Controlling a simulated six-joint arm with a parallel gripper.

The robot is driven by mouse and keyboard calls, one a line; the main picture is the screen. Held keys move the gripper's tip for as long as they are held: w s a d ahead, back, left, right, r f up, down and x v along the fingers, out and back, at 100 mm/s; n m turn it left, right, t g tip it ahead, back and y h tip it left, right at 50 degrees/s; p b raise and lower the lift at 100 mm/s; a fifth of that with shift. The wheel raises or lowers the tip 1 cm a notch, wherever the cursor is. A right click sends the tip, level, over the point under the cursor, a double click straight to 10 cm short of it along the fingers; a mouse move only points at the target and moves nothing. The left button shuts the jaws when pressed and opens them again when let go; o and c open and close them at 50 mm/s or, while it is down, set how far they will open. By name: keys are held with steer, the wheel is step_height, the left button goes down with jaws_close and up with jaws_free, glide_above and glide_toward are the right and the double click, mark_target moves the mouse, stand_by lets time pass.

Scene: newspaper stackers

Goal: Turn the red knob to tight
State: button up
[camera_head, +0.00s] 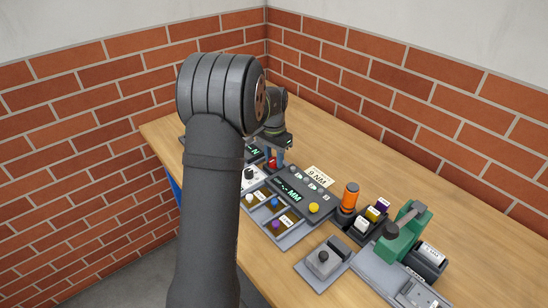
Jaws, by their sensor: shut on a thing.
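The red knob (272,164) shows as a small red patch near the back of the table's row of devices. My gripper (274,157) points down over it, its fingers shut on the red knob. The fingertips are small in this view and partly cover the knob. A dark panel with a green readout ending in "N" (254,152) lies just left of the gripper, mostly hidden behind my arm. Any tight mark or pointer on the knob is too small to make out.
A dark box with a green "MM" readout and yellow button (314,208) stands in front. A "9 NM" card (318,176), parts tray (290,239), orange-topped cylinder (349,196), grey switch block (324,263) and green press (402,237) stand nearby. The table's right back is clear.

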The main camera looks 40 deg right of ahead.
mark_target(273, 159)
steer(key=o, duration=1)
step_height(273, 159, up, 18)
steer(key=shift+w+f, duration=0.15)
steer(key=shift+f, duration=0.1)
stand_by(0.3)
step_height(273, 159, down, 18)
steer(key=shift+r, duration=0.25)
stand_by(0.3)
